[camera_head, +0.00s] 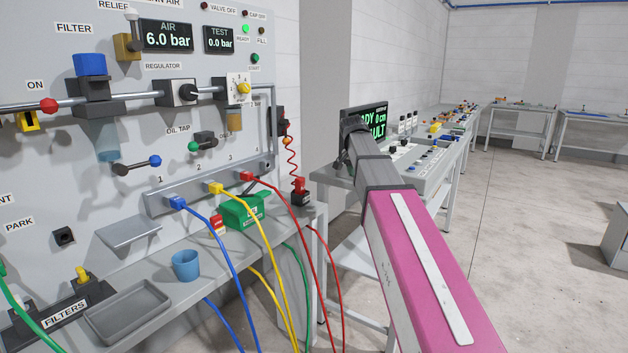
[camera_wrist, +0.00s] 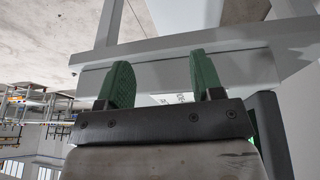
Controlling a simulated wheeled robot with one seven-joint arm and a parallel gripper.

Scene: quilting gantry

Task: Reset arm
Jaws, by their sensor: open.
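My gripper (camera_wrist: 165,82) shows in the wrist view with its two green fingers apart and nothing between them. A grey frame or bench edge lies behind the fingers in that view; I cannot tell how far away it is. In the head view my pink and grey arm reaches from the lower right toward the middle. Its far end is beside a dark screen (camera_head: 376,122) with green text, partly hidden by the arm. My fingers cannot be made out in the head view.
At left stands a pneumatic panel (camera_head: 110,220) with gauges, valves and coloured hoses. Its shelf holds a blue cup (camera_head: 186,265), a grey tray (camera_head: 128,312) and a green box (camera_head: 245,208). A bench with controls (camera_head: 425,152) stands behind my arm.

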